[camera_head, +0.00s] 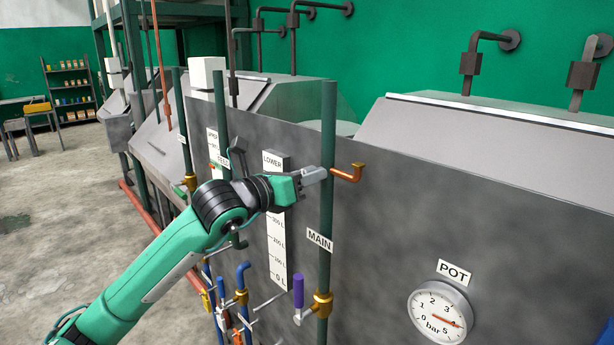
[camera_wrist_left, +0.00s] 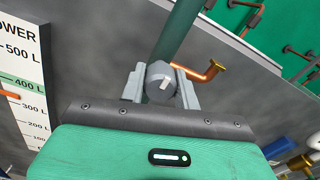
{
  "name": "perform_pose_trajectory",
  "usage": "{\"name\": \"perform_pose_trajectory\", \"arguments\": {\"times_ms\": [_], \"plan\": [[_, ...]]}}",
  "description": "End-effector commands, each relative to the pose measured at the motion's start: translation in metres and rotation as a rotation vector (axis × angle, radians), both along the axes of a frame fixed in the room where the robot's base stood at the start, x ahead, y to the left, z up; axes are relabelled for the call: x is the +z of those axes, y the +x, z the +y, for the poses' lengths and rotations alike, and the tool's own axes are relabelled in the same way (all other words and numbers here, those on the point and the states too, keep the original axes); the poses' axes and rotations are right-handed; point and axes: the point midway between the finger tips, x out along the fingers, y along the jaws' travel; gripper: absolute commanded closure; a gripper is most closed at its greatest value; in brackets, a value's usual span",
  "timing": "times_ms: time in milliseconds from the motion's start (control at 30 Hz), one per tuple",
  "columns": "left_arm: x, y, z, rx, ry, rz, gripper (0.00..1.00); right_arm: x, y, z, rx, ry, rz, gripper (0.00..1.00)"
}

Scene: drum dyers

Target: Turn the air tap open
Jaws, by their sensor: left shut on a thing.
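My left gripper (camera_head: 318,175) is at the upright green pipe (camera_head: 328,125) marked MAIN, level with a copper elbow with a brass mouth (camera_head: 347,174). In the left wrist view its two fingers (camera_wrist_left: 160,90) are closed on the sides of a round grey knob (camera_wrist_left: 161,77) with a pale mark on its face. The knob sits in front of the pipe, with the copper elbow just to its right. No label reading "air" is legible. In the head view the fingers hide the knob. My right gripper is not in view.
Below on the same pipe is a brass valve (camera_head: 322,304) with a purple handle (camera_head: 298,291). A white level scale (camera_head: 276,235) stands left of the pipe. The POT gauge (camera_head: 440,312) is at lower right. Several blue and orange pipes (camera_head: 243,277) stand below my arm.

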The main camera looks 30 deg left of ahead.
Motion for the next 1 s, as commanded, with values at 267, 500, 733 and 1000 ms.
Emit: {"name": "perform_pose_trajectory", "arguments": {"times_ms": [267,500,733,1000], "plan": [[-0.003,0.0,0.0,0.0,0.051,-0.021,0.91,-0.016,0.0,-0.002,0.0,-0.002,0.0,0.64],[-0.006,0.0,0.0,0.0,0.195,-0.075,0.91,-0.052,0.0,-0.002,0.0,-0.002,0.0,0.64],[-0.005,-0.001,0.0,0.002,0.39,-0.142,0.91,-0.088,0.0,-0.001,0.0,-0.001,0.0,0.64],[-0.003,-0.001,0.0,0.004,0.602,-0.214,0.91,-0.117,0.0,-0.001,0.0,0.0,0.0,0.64]]}}
